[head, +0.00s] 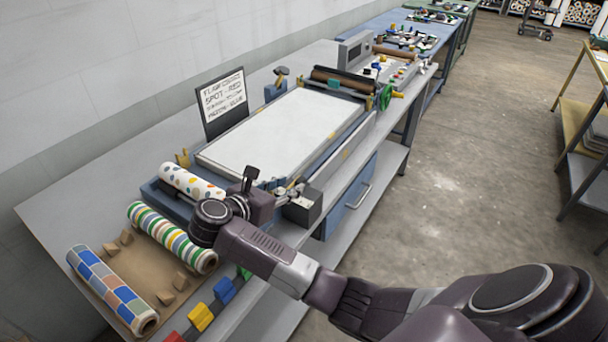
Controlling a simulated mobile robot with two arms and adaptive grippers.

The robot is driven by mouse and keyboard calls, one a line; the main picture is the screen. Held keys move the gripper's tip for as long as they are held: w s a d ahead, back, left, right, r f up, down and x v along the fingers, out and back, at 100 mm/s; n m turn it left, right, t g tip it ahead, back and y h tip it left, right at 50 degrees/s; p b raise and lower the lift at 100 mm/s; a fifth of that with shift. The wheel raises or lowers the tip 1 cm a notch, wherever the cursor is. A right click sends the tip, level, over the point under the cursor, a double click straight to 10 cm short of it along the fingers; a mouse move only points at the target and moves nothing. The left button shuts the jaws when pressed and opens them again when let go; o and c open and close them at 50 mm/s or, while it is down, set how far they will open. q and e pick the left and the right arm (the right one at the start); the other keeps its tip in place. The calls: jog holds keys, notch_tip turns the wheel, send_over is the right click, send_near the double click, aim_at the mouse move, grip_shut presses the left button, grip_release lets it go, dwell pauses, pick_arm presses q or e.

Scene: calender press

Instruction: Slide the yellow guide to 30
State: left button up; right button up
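The press has a long white bed (283,133) in a blue frame on the workbench. A small yellow piece (183,158) stands at the bed's left corner, and a yellow mark (345,153) shows on the rail along the right side. I cannot tell which of these, if either, is the yellow guide, and no scale number is readable. My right gripper (285,189) is at the bed's near end, beside a dark box (302,208). Its fingers are small and partly hidden by its own body, so I cannot tell whether they touch anything. My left gripper is out of view.
Patterned rolls (112,290) lie on a brown board at the near left. A sign (222,102) stands behind the bed. A dark roller (340,83) and green handwheel (385,97) are at the far end. Coloured blocks (200,317) line the near edge. Open floor lies right.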

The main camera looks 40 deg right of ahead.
aim_at(299, 181)
jog(key=x, duration=0.1)
jog(key=p+x, duration=0.1)
jog(key=shift+w+d+r, duration=0.15)
jog(key=shift+d, duration=0.3)
jog(key=shift+x, duration=0.85)
jog(key=shift+f+p+x, duration=0.2)
jog(key=shift+p+x, duration=0.25)
jog(key=shift+x, duration=0.6)
jog(key=shift+a, duration=0.1)
jog(key=shift+c, duration=0.3)
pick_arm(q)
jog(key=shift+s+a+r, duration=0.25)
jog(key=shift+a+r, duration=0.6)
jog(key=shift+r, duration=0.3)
pick_arm(e)
jog(key=shift+f, duration=0.1)
grip_shut()
